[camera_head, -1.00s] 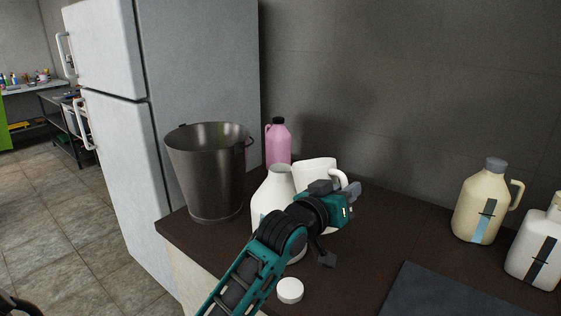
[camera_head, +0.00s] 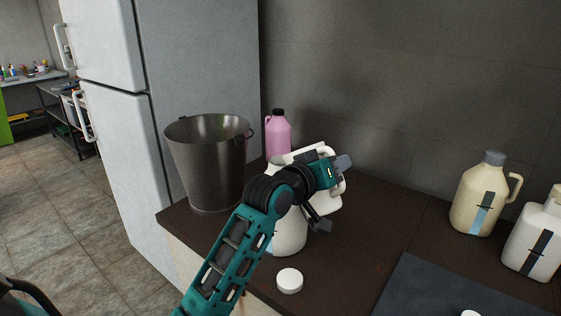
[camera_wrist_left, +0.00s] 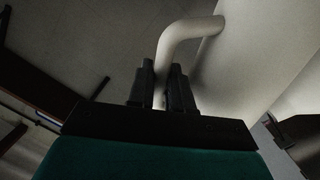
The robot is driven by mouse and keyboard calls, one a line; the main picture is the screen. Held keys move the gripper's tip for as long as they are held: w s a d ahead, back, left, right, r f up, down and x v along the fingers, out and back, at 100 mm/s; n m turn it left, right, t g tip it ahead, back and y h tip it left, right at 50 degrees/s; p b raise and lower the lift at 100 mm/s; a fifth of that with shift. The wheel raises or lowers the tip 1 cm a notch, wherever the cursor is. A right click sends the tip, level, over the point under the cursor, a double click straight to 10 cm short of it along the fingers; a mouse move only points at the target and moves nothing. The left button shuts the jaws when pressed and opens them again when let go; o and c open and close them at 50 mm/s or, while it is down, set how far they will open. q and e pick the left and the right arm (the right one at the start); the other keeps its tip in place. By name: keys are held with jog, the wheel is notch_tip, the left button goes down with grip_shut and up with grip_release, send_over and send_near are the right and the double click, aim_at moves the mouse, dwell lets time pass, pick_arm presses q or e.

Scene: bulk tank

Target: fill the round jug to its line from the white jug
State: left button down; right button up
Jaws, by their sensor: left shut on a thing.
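The white jug (camera_head: 327,203) is tilted with its rim toward the left, behind and beside the round jug. My left gripper (camera_head: 340,167) is shut on its handle; in the left wrist view the fingers (camera_wrist_left: 164,88) close around the white handle (camera_wrist_left: 183,36) beside the jug's pale body (camera_wrist_left: 252,62). The round jug (camera_head: 289,238), white with a light-blue strip, stands upright on the counter, largely hidden by my arm. Its mouth, its line and any liquid level are hidden. I see no stream. My right gripper is not in view.
On the dark counter (camera_head: 380,225) stand a metal bucket (camera_head: 208,170), a pink bottle (camera_head: 278,135), a cream jug (camera_head: 478,200) and another white jug (camera_head: 530,243). A white cap (camera_head: 289,281) lies near the front edge. A dark mat (camera_head: 430,290) lies right. A fridge (camera_head: 205,70) stands left.

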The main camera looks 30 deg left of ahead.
aim_at(321, 147)
pick_arm(q)
jog(key=shift+w+a+r+n, duration=0.15)
jog(key=shift+a+r+n, duration=0.15)
jog(key=shift+a+r, duration=0.15)
jog(key=shift+w+a+r+n, duration=0.1)
jog(key=shift+a+r+n, duration=0.2)
jog(key=shift+r, duration=0.1)
dwell(0.3)
jog(key=shift+w+a+r+n+g+p, duration=0.1)
jog(key=shift+a+r+n+g+p, duration=0.3)
jog(key=shift+r+n, duration=0.25)
jog(key=shift+w+a+r+n+h+p, duration=0.15)
jog(key=shift+a+r+n+p, duration=0.1)
jog(key=shift+r, duration=0.2)
jog(key=shift+w+a+r+n+h+p, duration=0.1)
jog(key=shift+r+n+h+p, duration=0.1)
jog(key=shift+r, duration=0.2)
dwell(0.6)
jog(key=shift+w+a+r+n+p, duration=0.15)
jog(key=shift+a+r+n+p, duration=0.15)
jog(key=shift+a+r+n, duration=0.4)
dwell(2.0)
jog(key=shift+d, duration=0.1)
